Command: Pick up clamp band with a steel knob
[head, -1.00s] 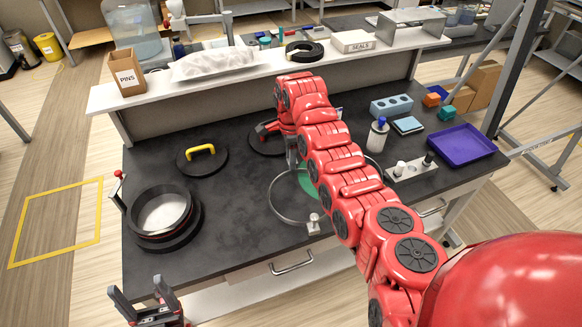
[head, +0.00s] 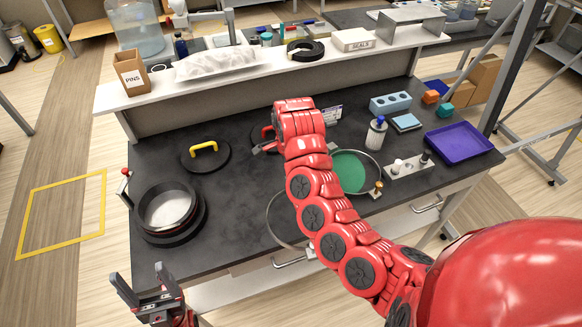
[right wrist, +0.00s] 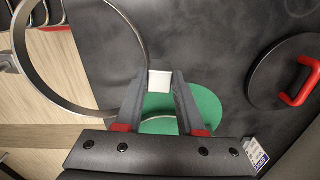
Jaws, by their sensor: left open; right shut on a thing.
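The clamp band (head: 268,214) is a thin steel ring, largely behind my right arm near the bench's front edge in the head view. It also shows in the right wrist view (right wrist: 45,92), reaching out over the floor. I cannot tell whether that block is the steel knob. A second band with a brass knob (head: 377,187) lies around a green disc (head: 350,172). My left gripper (head: 138,272) is open and empty, off the bench's front left.
A black ringed port (head: 166,210) stands at the bench's left, with a yellow-handled lid (head: 205,156) behind it. A red-handled lid (right wrist: 283,76) is near my right gripper. A bottle (head: 376,134), small rack (head: 408,167) and purple tray (head: 459,143) occupy the right.

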